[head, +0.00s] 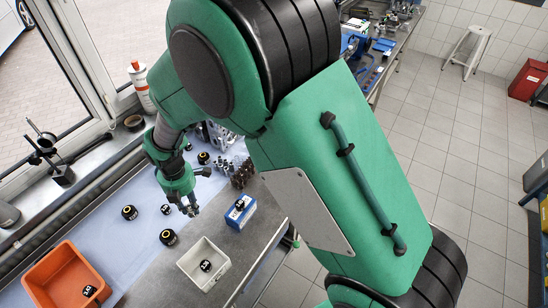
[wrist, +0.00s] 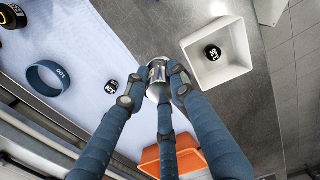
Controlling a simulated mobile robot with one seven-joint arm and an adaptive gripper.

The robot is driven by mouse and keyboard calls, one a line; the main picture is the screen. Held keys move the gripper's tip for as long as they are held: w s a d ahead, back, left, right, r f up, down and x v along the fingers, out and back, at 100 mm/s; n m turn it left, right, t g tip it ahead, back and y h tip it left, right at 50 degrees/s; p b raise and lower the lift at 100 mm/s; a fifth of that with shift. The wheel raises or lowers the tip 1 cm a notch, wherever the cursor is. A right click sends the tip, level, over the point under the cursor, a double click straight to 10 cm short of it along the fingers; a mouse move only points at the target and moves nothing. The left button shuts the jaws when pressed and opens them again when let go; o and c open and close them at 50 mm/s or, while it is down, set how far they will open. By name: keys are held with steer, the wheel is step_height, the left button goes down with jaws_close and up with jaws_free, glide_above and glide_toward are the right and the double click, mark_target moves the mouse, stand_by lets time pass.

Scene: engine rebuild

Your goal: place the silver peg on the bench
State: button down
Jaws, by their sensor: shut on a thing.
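My gripper (head: 189,208) is shut on the silver peg (wrist: 157,72). In the wrist view the fingers (wrist: 155,85) close around the peg, whose shiny round end shows between the fingertips. In the head view the peg is small and hard to separate from the fingers. The gripper is over the bench (head: 221,233), near the border between the pale blue mat (head: 150,236) and the bare grey top. I cannot tell how far the peg is above the surface.
A white bin (head: 187,262) with a black piece inside stands in front of the gripper. An orange bin (head: 38,272) is at front left. A blue box (head: 236,217) stands to the right. Black-and-gold pieces (head: 168,237) sit nearby. Metal engine parts (head: 222,137) stand behind.

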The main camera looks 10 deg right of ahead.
steer(key=w+d+m+b, duration=0.2)
steer(key=d+m, duration=0.3)
steer(key=d, duration=1.3)
steer(key=w+d+m+b, duration=0.15)
steer(key=d+m, duration=0.35)
steer(key=d, duration=1.3)
step_height(320, 180, down, 11)
steer(key=d, duration=0.1)
steer(key=shift+w, duration=0.2)
steer(key=shift+f, duration=0.1)
steer(key=shift+w, duration=0.1)
steer(key=w, duration=0.5)
steer(key=w+f+p, duration=0.1)
steer(key=w, duration=1)
steer(key=shift+f, duration=0.3)
steer(key=shift+s, duration=0.1)
steer(key=shift+f+p, duration=0.35)
steer(key=shift+f, duration=1.4)
